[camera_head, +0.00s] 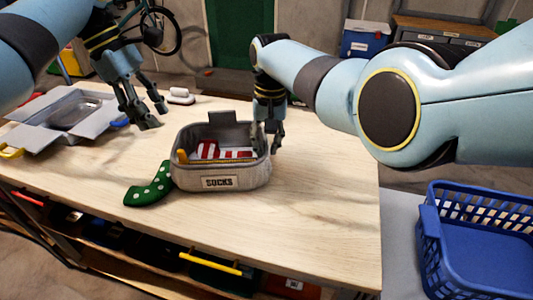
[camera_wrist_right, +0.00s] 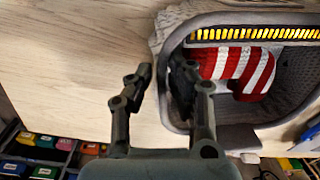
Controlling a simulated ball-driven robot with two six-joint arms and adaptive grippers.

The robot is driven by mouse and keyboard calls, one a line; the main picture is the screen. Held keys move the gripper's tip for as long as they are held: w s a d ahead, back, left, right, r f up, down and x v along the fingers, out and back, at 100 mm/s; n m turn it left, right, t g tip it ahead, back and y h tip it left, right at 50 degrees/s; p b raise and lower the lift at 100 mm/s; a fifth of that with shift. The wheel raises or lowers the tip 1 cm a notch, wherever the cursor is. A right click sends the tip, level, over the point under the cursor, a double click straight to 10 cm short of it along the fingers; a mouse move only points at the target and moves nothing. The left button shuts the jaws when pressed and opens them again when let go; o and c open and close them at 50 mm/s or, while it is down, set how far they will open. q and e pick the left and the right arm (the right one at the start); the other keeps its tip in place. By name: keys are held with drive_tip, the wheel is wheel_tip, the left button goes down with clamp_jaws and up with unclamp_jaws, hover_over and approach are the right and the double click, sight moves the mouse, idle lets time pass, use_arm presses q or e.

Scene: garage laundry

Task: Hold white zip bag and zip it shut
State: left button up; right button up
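The zip bag (camera_head: 235,180) is a light grey fabric box labelled SOCKS, standing upright on the table. Its top is open, with a yellow zip strip along the rim and red-and-white striped socks (camera_head: 207,150) inside. The bag's rim (camera_wrist_right: 200,22) and the striped socks (camera_wrist_right: 240,68) also show in the right wrist view. My right gripper (camera_head: 267,146) is at the bag's right end, its fingers (camera_wrist_right: 160,72) apart and straddling the wall, one inside and one outside. Whether they touch the wall is unclear. My left gripper (camera_head: 155,116) is open and empty above the table, left of the bag.
A green dotted sock (camera_head: 150,187) lies against the bag's left side. An open grey box (camera_head: 45,137) is at the table's left, with a small white object (camera_head: 180,96) behind the left gripper. A blue basket (camera_head: 430,240) stands right of the table. The table's right front is clear.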

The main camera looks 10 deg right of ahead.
wheel_tip(320, 180, down, 2)
drive_tip(key=shift+w+f, duration=0.1)
drive_tip(key=shift+f, duration=0.85)
